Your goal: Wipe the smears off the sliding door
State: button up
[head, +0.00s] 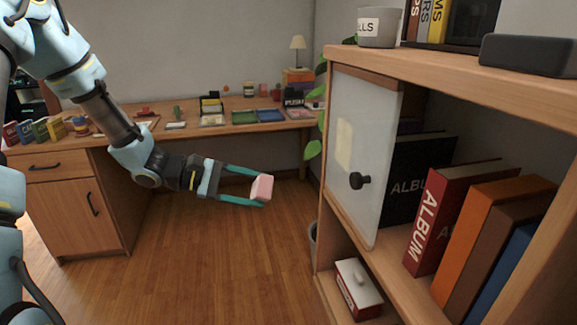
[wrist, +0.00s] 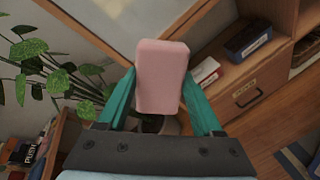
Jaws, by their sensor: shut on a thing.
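My gripper (head: 255,188) is shut on a pink block (head: 262,187), which looks like a sponge or eraser. The block also shows between the teal fingers in the wrist view (wrist: 162,77). The sliding door (head: 372,150) is a pale panel with a black knob (head: 360,181) in the wooden shelf unit at the right. A faint yellowish smear (head: 344,145) lies on the door's left part, above and left of the knob. My gripper is in the air to the left of the door, apart from it.
The shelf unit (head: 470,75) has albums (head: 427,220) right of the door and a red-and-white box (head: 357,286) below. A leafy plant (head: 314,149) stands just left of the unit. A cluttered desk (head: 70,160) is at the back left. Open floor (head: 215,260) lies between.

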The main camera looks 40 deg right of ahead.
aim_at(336, 146)
jog(key=shift+s+d+r+n+h+b, duration=0.25)
jog(key=shift+s+d+r+h+b, duration=0.35)
jog(key=shift+d+r, duration=1.25)
jog(key=shift+s+d+r+n+h+b, duration=0.2)
jog(key=shift+s+d+r+h+b, duration=0.35)
jog(key=shift+d, duration=2.35)
jog(key=shift+s+d+r+n+h+b, duration=0.3)
jog(key=shift+s+d+r+h, duration=0.45)
jog(key=shift+d+r, duration=1.2)
jog(key=shift+s+d+f, duration=0.1)
jog(key=shift+d+f, duration=0.15)
jog(key=shift+d, duration=0.3)
jog(key=shift+s+d+f, duration=0.1)
jog(key=shift+d+f, duration=0.1)
jog(key=shift+d, duration=0.3)
